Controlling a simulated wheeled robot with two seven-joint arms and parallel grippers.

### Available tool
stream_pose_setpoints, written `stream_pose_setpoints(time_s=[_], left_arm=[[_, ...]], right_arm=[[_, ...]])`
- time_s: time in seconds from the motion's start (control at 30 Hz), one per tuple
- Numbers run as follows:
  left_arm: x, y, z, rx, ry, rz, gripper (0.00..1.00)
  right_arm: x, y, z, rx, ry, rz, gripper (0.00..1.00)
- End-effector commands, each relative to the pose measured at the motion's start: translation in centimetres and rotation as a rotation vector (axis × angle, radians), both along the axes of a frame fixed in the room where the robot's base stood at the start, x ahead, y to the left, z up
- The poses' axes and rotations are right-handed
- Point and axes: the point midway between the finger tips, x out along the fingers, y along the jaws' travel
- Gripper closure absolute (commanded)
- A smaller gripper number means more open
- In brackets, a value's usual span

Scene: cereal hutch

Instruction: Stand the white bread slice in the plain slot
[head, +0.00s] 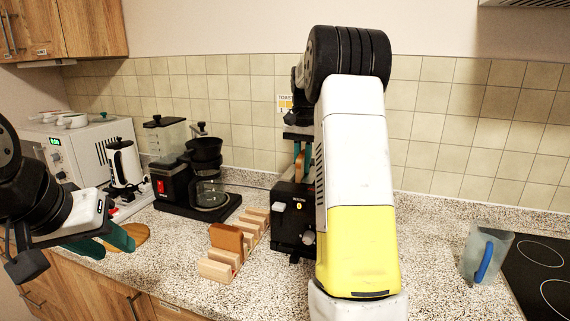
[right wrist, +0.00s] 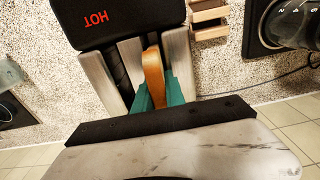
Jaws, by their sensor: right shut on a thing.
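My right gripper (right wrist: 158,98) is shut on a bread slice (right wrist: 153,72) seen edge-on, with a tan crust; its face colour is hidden. In the right wrist view the slice lines up with the toaster slot away from the red HOT label (right wrist: 95,19), between two pale metal walls. I cannot tell how deep it sits. In the head view the slice (head: 297,152) is upright above the black toaster (head: 291,218), partly hidden by my right arm.
A wooden rack (head: 216,269) left of the toaster holds a brown slice (head: 226,237). Front counter is clear.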

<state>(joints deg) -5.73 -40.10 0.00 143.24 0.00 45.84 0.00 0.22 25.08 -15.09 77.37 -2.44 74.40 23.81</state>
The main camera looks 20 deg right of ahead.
Motion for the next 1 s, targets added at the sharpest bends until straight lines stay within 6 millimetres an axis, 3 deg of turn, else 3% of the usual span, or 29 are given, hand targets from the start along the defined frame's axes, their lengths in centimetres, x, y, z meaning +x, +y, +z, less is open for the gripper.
stream_pose_setpoints(time_s=[0.03,0.27,0.3,0.43,0.73,1.0], left_arm=[[0.0,0.0,0.0,0.0,0.0,0.0,0.64],[0.0,0.0,0.0,0.0,0.0,0.0,0.64],[0.0,0.0,0.0,0.0,0.0,0.0,0.64],[0.0,0.0,0.0,0.0,0.0,0.0,0.64],[0.0,0.0,0.0,0.0,0.0,0.0,0.64],[0.0,0.0,0.0,0.0,0.0,0.0,0.64]], right_arm=[[-0.4,0.1,-2.1,0.005,0.038,-0.001,1.0],[-0.4,0.0,-2.2,0.005,0.036,-0.002,1.0],[-0.4,0.0,-2.2,0.005,0.036,-0.003,0.83],[-0.4,0.0,-2.2,0.004,0.037,-0.003,0.59],[-0.4,-0.1,-1.3,0.003,0.033,-0.004,0.59],[-0.5,0.1,3.9,0.0,0.01,-0.003,0.59]])
